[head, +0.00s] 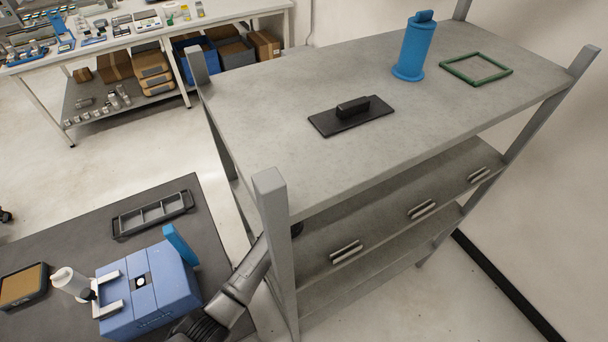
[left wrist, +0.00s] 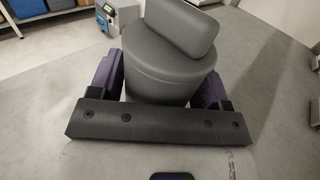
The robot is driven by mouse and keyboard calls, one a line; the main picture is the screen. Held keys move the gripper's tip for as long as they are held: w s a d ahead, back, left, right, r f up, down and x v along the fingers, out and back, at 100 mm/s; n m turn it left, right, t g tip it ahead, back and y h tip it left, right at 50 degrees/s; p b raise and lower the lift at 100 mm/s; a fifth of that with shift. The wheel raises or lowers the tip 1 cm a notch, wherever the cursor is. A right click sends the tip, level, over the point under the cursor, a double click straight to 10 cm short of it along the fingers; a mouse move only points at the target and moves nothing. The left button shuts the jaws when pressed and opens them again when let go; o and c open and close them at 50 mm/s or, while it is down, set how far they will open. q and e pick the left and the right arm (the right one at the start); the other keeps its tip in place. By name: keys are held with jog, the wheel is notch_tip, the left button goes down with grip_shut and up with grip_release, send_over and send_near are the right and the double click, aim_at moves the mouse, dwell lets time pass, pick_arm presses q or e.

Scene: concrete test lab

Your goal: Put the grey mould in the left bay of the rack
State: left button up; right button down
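The grey mould (left wrist: 178,60), a round drum with a flat lid and a bar-shaped handle, fills the middle of the left wrist view. My left gripper (left wrist: 165,78) has a purple finger on each side of it, apparently pressed against its walls. The head view does not show this mould; my left arm passes behind the front post of the rack (head: 278,240), which hides the gripper. The rack's middle shelf has a left bay marker (head: 346,252), a middle one (head: 421,209) and a right one (head: 479,175). My right gripper is in neither view.
On the rack's top stand a black flat plate with handle (head: 351,115), a blue cylinder (head: 414,48) and a green square frame (head: 476,68). A dark table (head: 60,240) at lower left holds a blue box (head: 150,290) and a grey tray (head: 153,213). Corner posts bound the rack.

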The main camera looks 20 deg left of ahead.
pick_arm(q)
jog(key=o, duration=0.3)
jog(key=shift+s+r, duration=0.15)
jog(key=shift+r, duration=0.05)
jog(key=shift+s+d+p, duration=0.15)
jog(key=shift+s+p, duration=0.15)
jog(key=shift+s, duration=0.65)
jog(key=shift+s+d+p, duration=0.1)
jog(key=shift+s+p, duration=0.15)
jog(key=shift+s, duration=0.65)
